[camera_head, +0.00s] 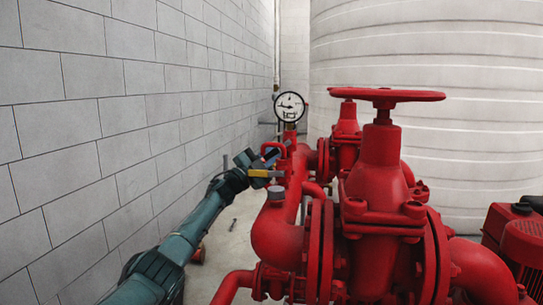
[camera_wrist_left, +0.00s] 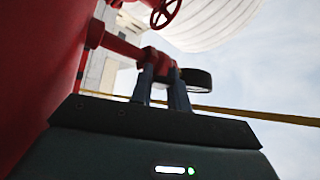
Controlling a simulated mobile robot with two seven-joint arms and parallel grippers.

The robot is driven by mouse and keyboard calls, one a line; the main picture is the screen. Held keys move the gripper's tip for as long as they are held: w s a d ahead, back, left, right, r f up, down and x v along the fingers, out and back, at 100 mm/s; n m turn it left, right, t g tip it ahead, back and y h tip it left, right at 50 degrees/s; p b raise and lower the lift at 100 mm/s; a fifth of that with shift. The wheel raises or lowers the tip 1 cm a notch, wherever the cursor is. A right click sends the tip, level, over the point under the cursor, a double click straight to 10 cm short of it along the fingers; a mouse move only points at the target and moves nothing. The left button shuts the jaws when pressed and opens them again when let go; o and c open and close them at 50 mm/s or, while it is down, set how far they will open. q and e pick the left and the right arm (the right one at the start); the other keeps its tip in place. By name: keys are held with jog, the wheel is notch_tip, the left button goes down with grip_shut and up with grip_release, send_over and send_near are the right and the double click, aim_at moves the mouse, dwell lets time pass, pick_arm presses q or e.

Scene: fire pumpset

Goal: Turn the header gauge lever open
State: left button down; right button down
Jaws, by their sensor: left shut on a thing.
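The round white pressure gauge (camera_head: 290,106) with a black rim stands upright on the red header pipe (camera_head: 299,170). My left gripper (camera_head: 272,155) is beside the header, below and left of the gauge. In the left wrist view, my left fingers (camera_wrist_left: 163,88) are shut on a small red part (camera_wrist_left: 155,64), which I take for the header gauge lever. The fingers hide part of it, so its exact angle is hard to tell. The gauge's dark rim (camera_wrist_left: 199,79) shows just right of the fingers. My right gripper is not in view.
A large red valve with a handwheel (camera_head: 388,95) stands right of the header. A grey block wall (camera_head: 100,110) is on the left, and a big white tank (camera_head: 470,140) is behind.

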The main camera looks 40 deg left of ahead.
pick_arm(q)
jog(key=c, duration=1.3)
grip_release()
jog(key=shift+c, duration=0.2)
jog(key=b+v, duration=0.2)
jog(key=v, duration=1.1)
jog(key=shift+f, duration=0.1)
jog(key=shift+c, duration=0.5)
